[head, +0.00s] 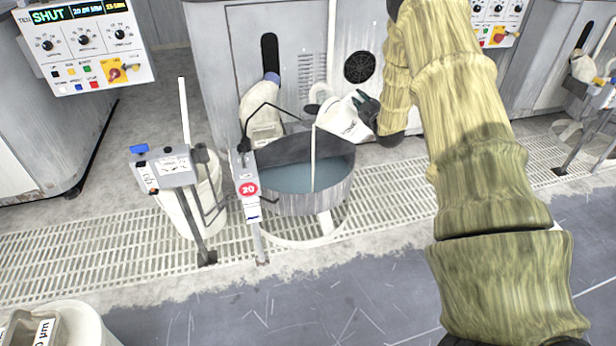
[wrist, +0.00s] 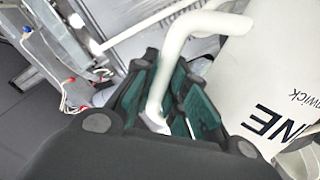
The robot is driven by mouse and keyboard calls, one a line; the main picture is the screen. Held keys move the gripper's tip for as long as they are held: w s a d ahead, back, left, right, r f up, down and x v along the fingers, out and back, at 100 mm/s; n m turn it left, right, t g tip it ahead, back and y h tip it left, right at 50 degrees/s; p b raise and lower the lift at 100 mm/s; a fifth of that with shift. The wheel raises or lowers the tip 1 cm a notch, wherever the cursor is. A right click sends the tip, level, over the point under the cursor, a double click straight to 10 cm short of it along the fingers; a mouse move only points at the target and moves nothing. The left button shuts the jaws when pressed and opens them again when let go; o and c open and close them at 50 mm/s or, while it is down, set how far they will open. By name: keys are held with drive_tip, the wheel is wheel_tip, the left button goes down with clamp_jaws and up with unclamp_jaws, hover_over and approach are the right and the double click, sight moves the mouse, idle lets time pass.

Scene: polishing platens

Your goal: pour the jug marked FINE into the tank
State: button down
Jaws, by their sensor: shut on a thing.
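My gripper (head: 368,108) is shut on the handle of a white jug (head: 338,118), which is tilted with its mouth to the left. The jug's dark lettering is small in the head view; in the wrist view the jug (wrist: 285,75) shows a large "NE", the rest cut off. The jug's handle (wrist: 175,62) passes between my gripper's fingers (wrist: 168,103). The tank (head: 335,185) is a round grey tub with bluish liquid, below and left of the jug. A thin pale stream runs from near the jug's mouth down into the tank's liquid.
Another white jug (head: 263,128) with a bluish top stands behind the tank. A post with a red "20" sign (head: 248,189) stands at the tank's front left. A grey control box (head: 165,168) and pale bin (head: 185,212) are further left. A display panel (head: 85,40) reads "SHUT".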

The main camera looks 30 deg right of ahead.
drive_tip(key=shift+w+a+r+n, duration=0.1)
drive_tip(key=shift+a+r+n, duration=0.4)
drive_tip(key=shift+r, duration=0.2)
drive_tip(key=shift+w+a+r+n, duration=0.15)
drive_tip(key=shift+a+r+n, duration=0.3)
drive_tip(key=shift+r, duration=0.3)
drive_tip(key=shift+w+a+r+n, duration=0.1)
drive_tip(key=shift+a+r+n, duration=0.25)
drive_tip(key=shift+r+n, duration=0.3)
idle(2.6)
drive_tip(key=shift+w+a+r+n, duration=0.2)
drive_tip(key=shift+a+r+n, duration=0.6)
drive_tip(key=shift+a+r, duration=0.15)
idle(1.8)
drive_tip(key=shift+w+a+r, duration=0.1)
drive_tip(key=shift+a+r, duration=0.05)
drive_tip(key=shift+a, duration=0.25)
